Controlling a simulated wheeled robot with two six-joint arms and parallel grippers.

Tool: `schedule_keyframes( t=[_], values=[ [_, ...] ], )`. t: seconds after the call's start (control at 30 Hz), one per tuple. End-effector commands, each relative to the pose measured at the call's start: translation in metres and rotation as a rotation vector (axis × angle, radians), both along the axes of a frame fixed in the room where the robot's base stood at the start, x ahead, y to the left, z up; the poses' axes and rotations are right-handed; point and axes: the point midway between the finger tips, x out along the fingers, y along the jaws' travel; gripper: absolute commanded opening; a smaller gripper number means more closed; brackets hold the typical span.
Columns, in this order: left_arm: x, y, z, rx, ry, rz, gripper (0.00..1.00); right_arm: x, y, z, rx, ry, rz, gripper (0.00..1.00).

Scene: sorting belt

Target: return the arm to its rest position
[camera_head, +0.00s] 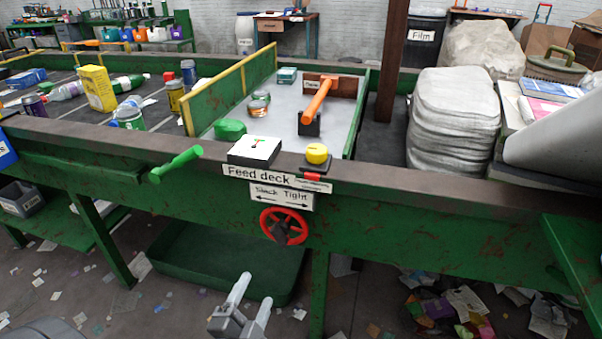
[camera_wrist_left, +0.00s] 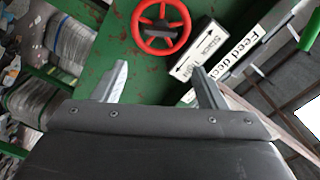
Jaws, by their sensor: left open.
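My left gripper (camera_head: 254,290) is low at the bottom of the head view, in front of the green sorting bench (camera_head: 400,225). Its two grey fingers are apart with nothing between them. In the left wrist view the open fingers (camera_wrist_left: 160,85) point toward the bench's front face and touch nothing. The red handwheel (camera_head: 284,226) on that face lies beyond the fingers, and it also shows in the left wrist view (camera_wrist_left: 160,25). My right gripper is in neither view.
A green handle (camera_head: 176,164) sticks out from the bench front. A yellow button (camera_head: 317,153) and a white-topped box (camera_head: 255,150) sit on the edge. A green tray (camera_head: 215,270) lies below. Paper scraps litter the floor. Stacked sheets (camera_head: 455,115) stand at right.

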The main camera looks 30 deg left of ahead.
Motion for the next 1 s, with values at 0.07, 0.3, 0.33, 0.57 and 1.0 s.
schedule_keyframes(
  t=[0.07,0.3,0.33,0.57,1.0],
  values=[
    [0.000,0.000,0.000,0.000,0.000,0.000,0.65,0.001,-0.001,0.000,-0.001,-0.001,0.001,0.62],
    [0.003,-0.001,-0.026,-0.055,0.055,-0.006,0.65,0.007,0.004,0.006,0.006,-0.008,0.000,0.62],
    [0.004,-0.001,-0.036,-0.078,0.077,-0.006,0.65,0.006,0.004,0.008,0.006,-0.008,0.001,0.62],
    [-0.008,-0.005,-0.146,-0.309,0.313,0.020,0.65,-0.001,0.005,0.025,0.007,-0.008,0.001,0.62],
    [-0.125,0.001,-0.323,-0.703,0.796,0.266,0.65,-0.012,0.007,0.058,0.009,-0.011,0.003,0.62]
  ],
)
